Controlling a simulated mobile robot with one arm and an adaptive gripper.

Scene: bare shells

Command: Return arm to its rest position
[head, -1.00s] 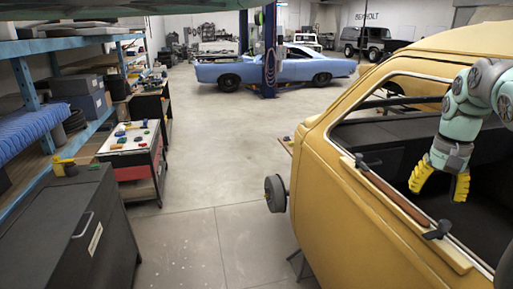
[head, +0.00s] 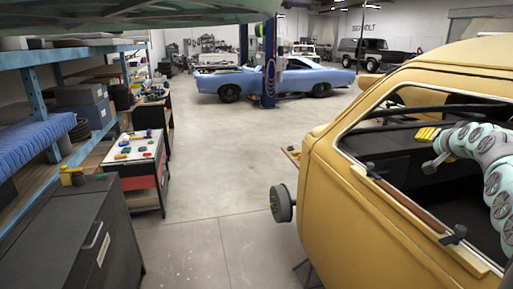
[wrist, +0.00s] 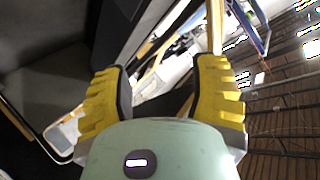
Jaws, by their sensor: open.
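My gripper (head: 428,134) is at the right of the head view, in front of the yellow car body's window opening. Its yellow fingers are small there and point up and away. In the wrist view the two yellow fingers of the gripper (wrist: 158,85) stand apart with nothing between them. My pale green arm is bent, with its links running down along the right edge of the head view.
The yellow car body (head: 330,180) fills the right side, with a brown strip (head: 410,206) on its window sill. A dark cabinet (head: 70,235) and a blue shelf rack (head: 40,105) stand left. A tool cart (head: 130,155) stands beyond them. Bare floor (head: 215,170) lies between.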

